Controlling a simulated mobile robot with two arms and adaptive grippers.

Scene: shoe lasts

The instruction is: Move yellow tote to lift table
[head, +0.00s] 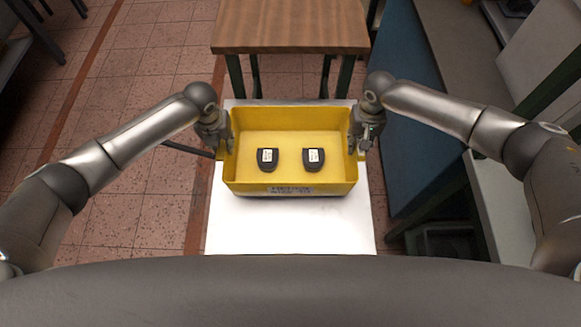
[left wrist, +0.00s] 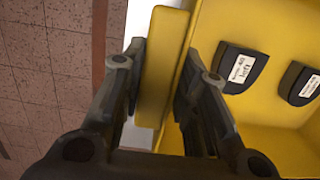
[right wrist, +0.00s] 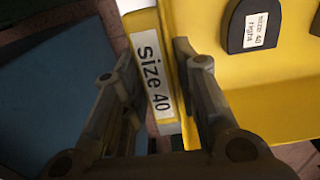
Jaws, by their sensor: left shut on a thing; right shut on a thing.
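The yellow tote (head: 290,178) is level over a white flat surface (head: 290,228); I cannot tell whether it touches that surface. Two dark shoe lasts lie inside, a left one (head: 267,158) and a right one (head: 313,158), each with a white label. My left gripper (head: 226,142) is shut on the tote's left rim, one finger either side of it, as the left wrist view (left wrist: 163,62) shows. My right gripper (head: 357,142) is shut on the right rim, beside a "Size 40" label (right wrist: 153,73). Which surface is the lift table is unclear.
A wooden-topped table (head: 290,27) stands just beyond the white surface. A blue panel (head: 412,120) and a grey counter (head: 465,75) are on the right. Tiled floor (head: 150,205) is open on the left.

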